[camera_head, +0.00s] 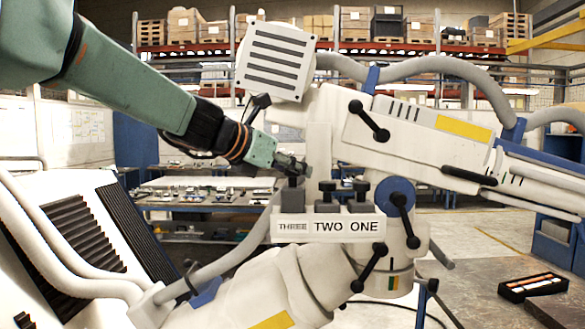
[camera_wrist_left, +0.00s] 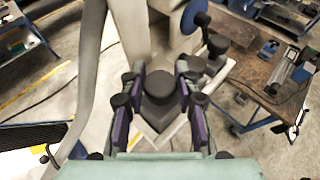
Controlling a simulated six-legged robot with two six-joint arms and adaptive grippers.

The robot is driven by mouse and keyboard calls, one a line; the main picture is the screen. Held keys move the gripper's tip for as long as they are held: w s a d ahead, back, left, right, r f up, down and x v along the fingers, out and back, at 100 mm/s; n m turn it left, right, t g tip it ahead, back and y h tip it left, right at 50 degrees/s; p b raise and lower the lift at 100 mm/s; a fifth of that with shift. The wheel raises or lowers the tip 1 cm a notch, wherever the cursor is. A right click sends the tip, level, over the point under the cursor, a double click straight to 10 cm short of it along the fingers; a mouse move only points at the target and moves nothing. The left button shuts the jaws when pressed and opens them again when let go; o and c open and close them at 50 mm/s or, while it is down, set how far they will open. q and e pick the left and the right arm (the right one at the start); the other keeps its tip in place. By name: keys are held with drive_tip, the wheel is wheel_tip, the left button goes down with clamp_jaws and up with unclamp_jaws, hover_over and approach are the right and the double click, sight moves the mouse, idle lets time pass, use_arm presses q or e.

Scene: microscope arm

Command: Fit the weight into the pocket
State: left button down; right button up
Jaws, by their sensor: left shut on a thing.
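My left gripper (camera_head: 290,165) comes in from the left and is shut on a dark grey weight (camera_head: 292,198) with a round knob. The weight is upright at the left end of the white holder (camera_head: 325,239), above the label THREE. In the left wrist view the weight (camera_wrist_left: 160,86) shows between the two fingers (camera_wrist_left: 158,100), with the holder's white corner below it. The holder's front wall hides the weight's lower part, so I cannot tell how deep it sits. Two similar dark weights, one above TWO (camera_head: 327,192) and one above ONE (camera_head: 360,190), stand beside it. My right gripper is out of view.
The white microscope arm (camera_head: 420,135) with dark lever knobs rises close behind and right of the holder. A square slotted head (camera_head: 275,62) hangs above my gripper. A grey hose (camera_head: 235,262) runs at lower left. Workbenches and shelves stand farther back.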

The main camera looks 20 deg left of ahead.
sight(290, 183)
use_arm(q)
drive_tip(key=shift+f+b, duration=1.2)
drive_tip(key=shift+f, duration=0.1)
drive_tip(key=c, duration=1.4)
unclamp_jaws()
drive_tip(key=o, duration=0.5)
drive_tip(key=shift+s, duration=0.1)
drive_tip(key=shift+f, duration=0.3)
drive_tip(key=shift+r, duration=0.4)
wheel_tip(290, 183, up, 8)
drive_tip(key=shift+r, duration=0.85)
drive_tip(key=shift+a+f, duration=0.1)
drive_tip(key=shift+f, duration=0.05)
